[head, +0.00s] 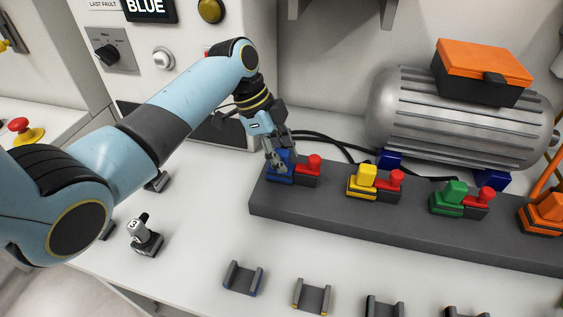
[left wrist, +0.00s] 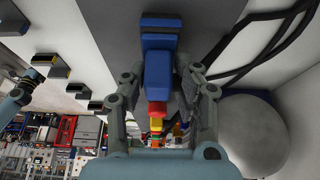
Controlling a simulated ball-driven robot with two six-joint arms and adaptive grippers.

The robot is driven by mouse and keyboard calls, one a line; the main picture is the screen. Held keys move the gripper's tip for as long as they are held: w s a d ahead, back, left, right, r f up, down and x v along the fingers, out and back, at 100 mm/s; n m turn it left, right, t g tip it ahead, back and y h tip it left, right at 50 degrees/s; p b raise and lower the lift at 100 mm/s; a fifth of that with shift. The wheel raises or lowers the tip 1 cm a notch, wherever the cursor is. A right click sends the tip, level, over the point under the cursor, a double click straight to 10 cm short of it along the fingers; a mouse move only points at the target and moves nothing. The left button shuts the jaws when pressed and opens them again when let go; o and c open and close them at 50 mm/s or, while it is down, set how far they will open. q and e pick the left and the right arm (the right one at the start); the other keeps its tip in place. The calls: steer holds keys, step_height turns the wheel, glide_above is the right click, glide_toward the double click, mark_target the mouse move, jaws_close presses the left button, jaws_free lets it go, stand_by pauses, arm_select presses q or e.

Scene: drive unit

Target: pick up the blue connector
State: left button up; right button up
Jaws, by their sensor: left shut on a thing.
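The blue connector (head: 280,177) is at the left end of the dark grey rail, beside a red knob (head: 314,163). My left gripper (head: 278,163) comes down onto it from above and is shut on it, hiding part of its top. In the left wrist view, the blue connector (left wrist: 158,70) lies between the two fingers of my left gripper (left wrist: 160,92). The connector still appears to be at its place on the rail. My right gripper is not in view.
Yellow (head: 366,178), green (head: 454,196) and orange (head: 545,212) connectors stand along the rail (head: 400,225). Several empty holders, one blue-edged (head: 243,278), lie in front. A grey motor (head: 460,110) and black cables are behind. A sign (head: 147,8) reads BLUE.

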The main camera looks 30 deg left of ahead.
mark_target(281, 151)
arm_select(q)
steer(key=shift+s, duration=0.15)
jaws_close()
step_height(281, 151, up, 10)
steer(key=shift+b, duration=0.65)
steer(key=shift+f, duration=0.1)
